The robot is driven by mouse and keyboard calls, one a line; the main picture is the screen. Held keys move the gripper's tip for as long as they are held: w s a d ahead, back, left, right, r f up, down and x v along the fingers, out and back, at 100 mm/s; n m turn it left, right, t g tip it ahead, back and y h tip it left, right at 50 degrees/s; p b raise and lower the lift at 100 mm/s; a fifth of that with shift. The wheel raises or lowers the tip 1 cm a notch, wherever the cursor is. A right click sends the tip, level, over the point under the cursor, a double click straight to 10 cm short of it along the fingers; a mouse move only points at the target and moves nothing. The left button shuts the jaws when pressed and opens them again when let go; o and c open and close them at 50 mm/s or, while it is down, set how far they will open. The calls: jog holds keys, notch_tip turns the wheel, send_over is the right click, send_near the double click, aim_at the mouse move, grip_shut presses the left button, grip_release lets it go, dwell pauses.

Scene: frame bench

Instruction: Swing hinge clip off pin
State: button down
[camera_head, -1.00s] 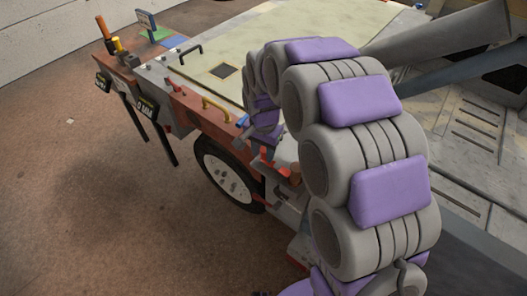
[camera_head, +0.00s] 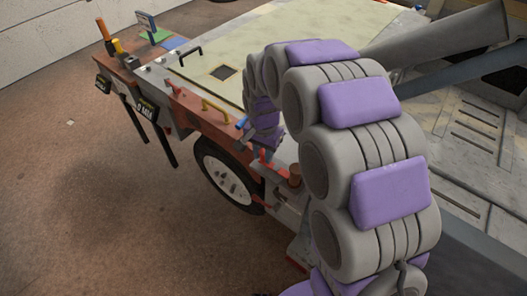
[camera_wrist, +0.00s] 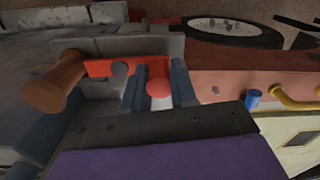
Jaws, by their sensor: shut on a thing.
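In the wrist view a red hinge clip (camera_wrist: 100,68) lies flat along a grey block, with a rounded notch in its lower edge. Its round red knob (camera_wrist: 160,86) sits between the two blue-grey fingers of my gripper (camera_wrist: 159,88), which is shut on it. A brown cylinder (camera_wrist: 45,93), likely the pin, sticks out left of the clip; whether they touch is unclear. In the head view the red clip (camera_head: 269,167) shows in part below my gripper, with the brown cylinder (camera_head: 295,176) to its right.
A yellow handle (camera_wrist: 295,101) and a blue peg (camera_wrist: 253,98) stand right of the gripper in the wrist view. A wheel (camera_head: 226,181) sits below the bench's red edge. A black handle (camera_head: 189,54) and orange-handled tool (camera_head: 103,29) are farther left.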

jog(key=shift+s+a, duration=0.1)
jog(key=n+p, duration=0.1)
jog(key=n, duration=0.1)
jog(key=s+n+p, duration=0.1)
jog(key=n+p, duration=0.1)
jog(key=shift+s+a+r, duration=0.15)
jog(key=shift+s+a, duration=0.05)
jog(key=shift+a, duration=0.15)
jog(key=s+n+p, duration=0.1)
jog(key=n, duration=0.1)
jog(key=s+n+p, duration=0.1)
jog(key=n, duration=0.1)
jog(key=shift+p, duration=0.35)
jog(key=shift+s+d+n+p, duration=0.2)
jog(key=shift+s+n+p, duration=0.35)
jog(key=shift+n, duration=0.75)
jog(key=shift+s+d+n+p, duration=0.25)
jog(key=shift+n+p, duration=0.4)
jog(key=shift+n, duration=0.65)
jog(key=shift+s+d+n+p, duration=0.15)
jog(key=shift+s+n+p, duration=0.4)
jog(key=shift+n, duration=0.75)
jog(key=shift+f, duration=0.2)
jog(key=c, duration=1.2)
grip_release()
jog(key=shift+o, duration=0.2)
